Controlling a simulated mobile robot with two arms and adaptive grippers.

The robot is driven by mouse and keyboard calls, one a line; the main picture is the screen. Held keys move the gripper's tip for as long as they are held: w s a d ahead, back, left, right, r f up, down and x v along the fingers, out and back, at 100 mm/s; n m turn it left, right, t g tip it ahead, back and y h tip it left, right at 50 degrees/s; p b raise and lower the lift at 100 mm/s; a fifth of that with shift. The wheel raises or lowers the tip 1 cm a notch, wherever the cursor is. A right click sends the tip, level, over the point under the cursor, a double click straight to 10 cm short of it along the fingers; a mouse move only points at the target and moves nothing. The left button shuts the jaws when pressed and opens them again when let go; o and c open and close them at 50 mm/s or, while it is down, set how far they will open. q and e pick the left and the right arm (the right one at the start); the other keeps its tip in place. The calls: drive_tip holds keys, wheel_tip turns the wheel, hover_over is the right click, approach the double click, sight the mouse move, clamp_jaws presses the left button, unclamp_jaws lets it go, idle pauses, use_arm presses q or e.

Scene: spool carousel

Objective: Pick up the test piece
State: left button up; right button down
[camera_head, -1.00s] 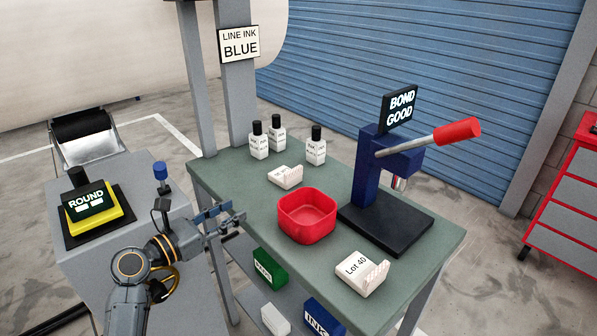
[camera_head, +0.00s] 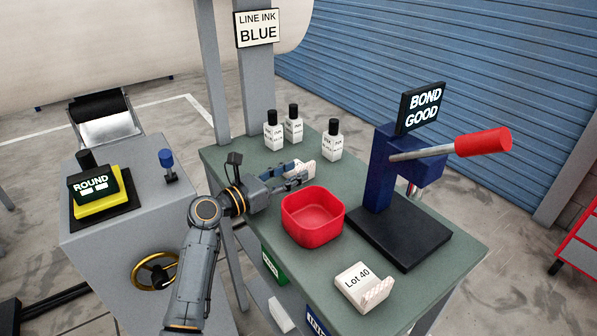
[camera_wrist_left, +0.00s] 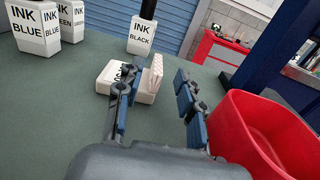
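A small white block with dark lettering and a ridged raised end (camera_head: 304,167) lies on the green table near the ink bottles; in the left wrist view (camera_wrist_left: 146,92) it sits just ahead of my fingers. A second white block marked "Lot 40" (camera_head: 356,284) lies at the table's front. I cannot tell from the labels which is the test piece. My left gripper (camera_head: 297,180) is open, low over the table, with the first block partly behind its left finger in the wrist view (camera_wrist_left: 157,75). My right gripper is not in view.
A red bin (camera_head: 313,232) stands close right of my left gripper. Several ink bottles (camera_head: 332,142) stand behind the block. A blue press (camera_head: 384,180) with a "BOND GOOD" sign stands to the right. The table (camera_head: 440,268) is bare at its right edge.

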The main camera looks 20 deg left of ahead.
sight(307, 164)
use_arm(q)
drive_tip(key=x, duration=0.5)
drive_tip(key=shift+w, duration=0.15)
drive_tip(key=shift+c, duration=0.4)
clamp_jaws()
